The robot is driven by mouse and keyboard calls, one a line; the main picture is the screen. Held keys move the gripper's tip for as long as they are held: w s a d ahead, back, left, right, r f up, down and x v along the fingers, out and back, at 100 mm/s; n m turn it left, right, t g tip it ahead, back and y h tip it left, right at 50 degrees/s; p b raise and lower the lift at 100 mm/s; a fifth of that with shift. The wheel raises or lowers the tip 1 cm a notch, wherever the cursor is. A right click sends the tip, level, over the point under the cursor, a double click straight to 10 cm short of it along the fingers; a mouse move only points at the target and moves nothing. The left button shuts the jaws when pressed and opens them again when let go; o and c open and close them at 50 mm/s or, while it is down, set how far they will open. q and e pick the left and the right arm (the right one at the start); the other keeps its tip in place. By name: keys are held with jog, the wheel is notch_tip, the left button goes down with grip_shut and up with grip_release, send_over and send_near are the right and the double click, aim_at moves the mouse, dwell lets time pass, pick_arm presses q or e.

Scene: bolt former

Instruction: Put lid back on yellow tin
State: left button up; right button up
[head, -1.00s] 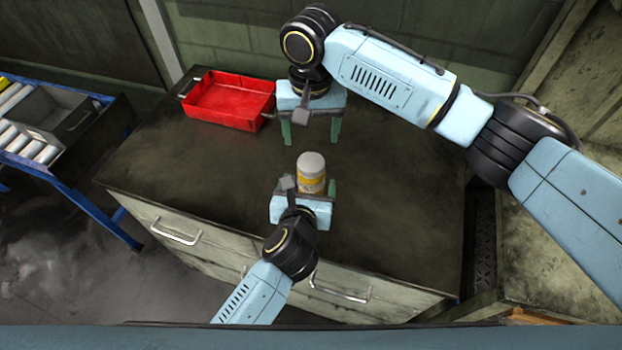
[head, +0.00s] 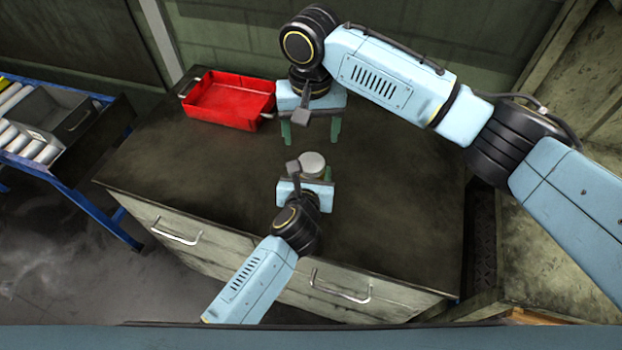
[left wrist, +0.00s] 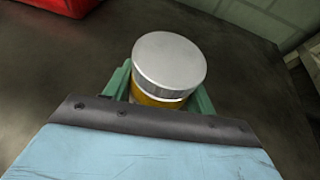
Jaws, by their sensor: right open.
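The yellow tin (left wrist: 158,100) stands on the dark worktop, with its grey lid (left wrist: 170,62) on top. In the head view the lid (head: 312,163) shows above my left gripper, which hides most of the tin's body. My left gripper (left wrist: 160,92) has its green fingers on either side of the tin, below the lid. Whether the fingers press on the tin is not clear. My right gripper (head: 311,128) is open and empty, fingers down, just beyond the tin.
A red tray (head: 228,100) sits at the back left of the worktop (head: 215,190). A blue-framed rack with a grey bin (head: 48,112) stands off to the left. The worktop is clear left and right of the tin.

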aim_at(311, 162)
pick_arm(q)
grip_shut()
pick_arm(e)
jog(key=shift+a, duration=0.1)
jog(key=shift+a+r+n, duration=0.2)
jog(key=shift+a+n, duration=0.3)
jog(key=shift+n, duration=1.1)
jog(key=shift+d+f+n, duration=0.25)
jog(key=shift+d+n, duration=0.35)
jog(key=shift+f, duration=0.1)
jog(key=shift+f, duration=3.9)
jog(key=shift+c, duration=0.3)
